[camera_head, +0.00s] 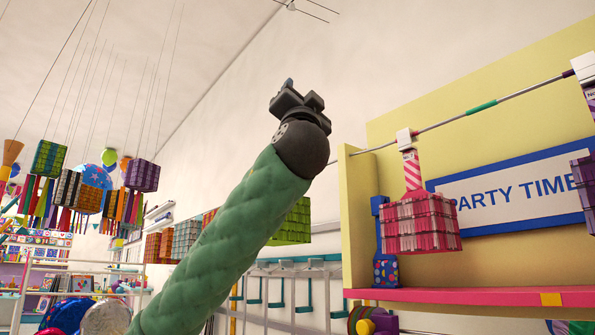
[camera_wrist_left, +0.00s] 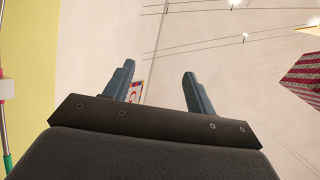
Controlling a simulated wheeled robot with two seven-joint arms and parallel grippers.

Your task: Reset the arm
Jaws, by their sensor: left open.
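My left arm rises from the bottom left in the head view, in a green padded sleeve. My left gripper (camera_head: 289,88) is at its top end, raised high in front of the pale wall and ceiling. In the left wrist view the left gripper (camera_wrist_left: 158,85) shows two blue-grey fingers spread apart with nothing between them. It points up toward the ceiling and touches nothing. My right gripper is in neither view.
A pink shelf (camera_head: 480,296) and a PARTY TIME sign (camera_head: 510,195) are at the right. A pink hanging decoration (camera_head: 420,222) hangs from a rail. Several colourful decorations (camera_head: 142,175) hang at the left. Hooks (camera_head: 278,292) line the wall below. Open air surrounds the raised gripper.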

